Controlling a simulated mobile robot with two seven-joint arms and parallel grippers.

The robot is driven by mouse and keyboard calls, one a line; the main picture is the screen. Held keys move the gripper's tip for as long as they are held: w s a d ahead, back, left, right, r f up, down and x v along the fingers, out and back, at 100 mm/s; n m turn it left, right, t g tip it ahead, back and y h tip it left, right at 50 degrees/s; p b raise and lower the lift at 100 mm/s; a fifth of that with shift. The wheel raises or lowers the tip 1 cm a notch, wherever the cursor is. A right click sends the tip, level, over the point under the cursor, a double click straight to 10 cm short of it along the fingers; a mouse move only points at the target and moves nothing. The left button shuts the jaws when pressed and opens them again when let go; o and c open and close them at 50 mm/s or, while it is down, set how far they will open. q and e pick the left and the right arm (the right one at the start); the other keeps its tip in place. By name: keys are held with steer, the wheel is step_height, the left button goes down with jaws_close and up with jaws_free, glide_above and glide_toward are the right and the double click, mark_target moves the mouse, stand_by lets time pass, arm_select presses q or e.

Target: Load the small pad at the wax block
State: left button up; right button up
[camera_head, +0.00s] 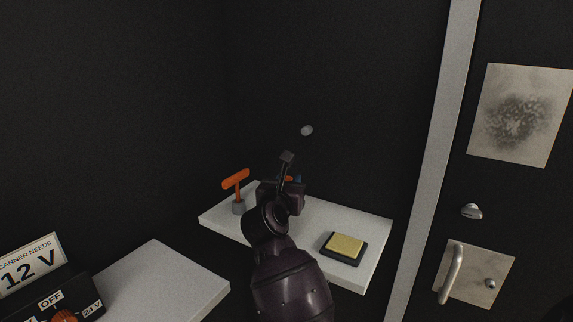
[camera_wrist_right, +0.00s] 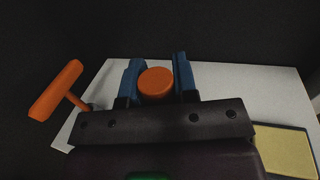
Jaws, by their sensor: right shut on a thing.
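The wax block (camera_head: 344,245) is a yellow slab in a dark tray at the right front of the white shelf; it also shows at the lower right of the right wrist view (camera_wrist_right: 287,152). My right gripper (camera_head: 293,181) is over the shelf, left of and behind the block. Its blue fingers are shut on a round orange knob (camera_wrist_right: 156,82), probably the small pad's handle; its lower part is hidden. An orange T-handled tool (camera_head: 236,180) with a grey foot stands upright at the shelf's left; it also shows in the wrist view (camera_wrist_right: 56,91). My left gripper is out of view.
The white shelf (camera_head: 368,222) is bare between my gripper and the block. A white surface (camera_head: 160,280) and a black switch box (camera_head: 60,300) are at lower left. A pale post (camera_head: 430,150) and a door handle (camera_head: 451,273) are at right.

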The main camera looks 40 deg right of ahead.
step_height(320, 180, down, 6)
steer(key=shift+f+b, duration=0.1)
steer(key=shift+b, duration=0.35)
steer(key=shift+f, duration=0.45)
steer(key=o, duration=0.9)
steer(key=shift+f, duration=0.1)
